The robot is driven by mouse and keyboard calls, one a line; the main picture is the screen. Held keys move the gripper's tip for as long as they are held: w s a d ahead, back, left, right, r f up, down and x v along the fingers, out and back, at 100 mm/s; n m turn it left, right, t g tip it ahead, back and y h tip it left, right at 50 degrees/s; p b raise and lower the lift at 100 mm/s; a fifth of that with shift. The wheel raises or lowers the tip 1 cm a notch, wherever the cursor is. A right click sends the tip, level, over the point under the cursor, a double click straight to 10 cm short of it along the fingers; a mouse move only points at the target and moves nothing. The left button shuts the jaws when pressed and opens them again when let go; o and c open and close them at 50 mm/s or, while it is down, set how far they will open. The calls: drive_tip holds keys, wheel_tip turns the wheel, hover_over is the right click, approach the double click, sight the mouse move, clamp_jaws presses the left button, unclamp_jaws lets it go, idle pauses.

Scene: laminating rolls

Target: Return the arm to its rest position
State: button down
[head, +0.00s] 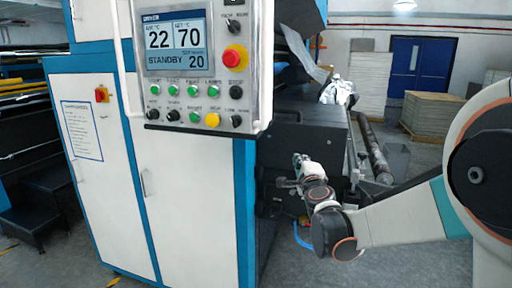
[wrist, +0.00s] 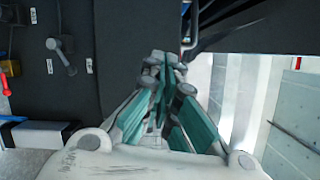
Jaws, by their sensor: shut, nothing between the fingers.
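My arm reaches in from the right side of the head view and bends back toward the dark machine side. My gripper (head: 300,161) is small there, close in front of the dark machine housing (head: 305,137). In the wrist view, my gripper (wrist: 166,62) has its teal-sided fingers brought together at the tips. It is shut and holds nothing. I cannot tell from these views whether the fingertips touch the housing.
A white and blue machine cabinet (head: 110,170) with a control panel (head: 200,65) fills the left and middle. Rollers (head: 375,150) lie behind the arm. The wrist view shows a lever (wrist: 62,56) on a dark panel. Stacked pallets (head: 436,115) stand far back right.

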drive_tip(key=s+a+r+n+g+y, duration=0.1)
drive_tip(key=s+a+n+g+y, duration=0.1)
drive_tip(key=s+n, duration=0.65)
drive_tip(key=s+a+n+g+y, duration=0.25)
drive_tip(key=s+n, duration=0.25)
drive_tip(key=s, duration=0.6)
drive_tip(key=s+d+f+n+g+h, duration=0.1)
drive_tip(key=s+d+f+n+g, duration=0.1)
drive_tip(key=s, duration=0.5)
drive_tip(key=s+d+f+n+g+h, duration=0.2)
drive_tip(key=s+d+f, duration=0.2)
drive_tip(key=s+f, duration=0.2)
drive_tip(key=s+d+f+n+g+h, duration=0.2)
drive_tip(key=s+d+f, duration=0.1)
drive_tip(key=s, duration=0.7)
drive_tip(key=shift+d+f+n+g, duration=0.25)
drive_tip(key=shift+f+n+g, duration=0.1)
drive_tip(key=shift+f, duration=0.15)
drive_tip(key=shift+s, duration=0.1)
